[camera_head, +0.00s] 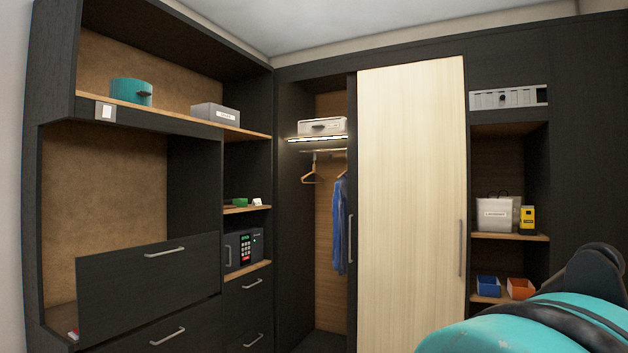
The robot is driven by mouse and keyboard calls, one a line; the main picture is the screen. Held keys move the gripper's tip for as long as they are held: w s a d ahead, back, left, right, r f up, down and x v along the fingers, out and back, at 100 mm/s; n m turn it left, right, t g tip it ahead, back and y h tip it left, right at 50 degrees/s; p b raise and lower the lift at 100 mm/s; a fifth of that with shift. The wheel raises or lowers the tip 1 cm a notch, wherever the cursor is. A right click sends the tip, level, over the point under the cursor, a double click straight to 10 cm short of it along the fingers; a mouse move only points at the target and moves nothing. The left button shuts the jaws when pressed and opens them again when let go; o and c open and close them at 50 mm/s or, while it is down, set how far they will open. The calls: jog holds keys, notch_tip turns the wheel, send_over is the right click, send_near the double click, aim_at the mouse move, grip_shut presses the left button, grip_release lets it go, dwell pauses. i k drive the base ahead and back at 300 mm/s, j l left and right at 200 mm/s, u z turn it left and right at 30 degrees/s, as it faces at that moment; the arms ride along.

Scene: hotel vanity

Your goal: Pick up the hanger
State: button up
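A wooden hanger (313,176) hangs empty from the rail (318,151) in the open wardrobe bay, left of a blue garment (340,228). The garment hangs from another hanger (342,176), which is partly hidden by the wardrobe's edge. Part of my own teal and black arm fills the lower right corner, well in front of the furniture. My gripper does not show.
A pale sliding door (410,200) covers the bay's right side. A dark drawer front (150,285) stands out at lower left. A safe (243,249) sits on a shelf left of the bay. A white case (322,126) lies above the rail.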

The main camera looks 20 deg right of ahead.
aim_at(308, 175)
jog(key=i+z, duration=0.4)
jog(key=i, duration=1.6)
jog(key=l, duration=0.1)
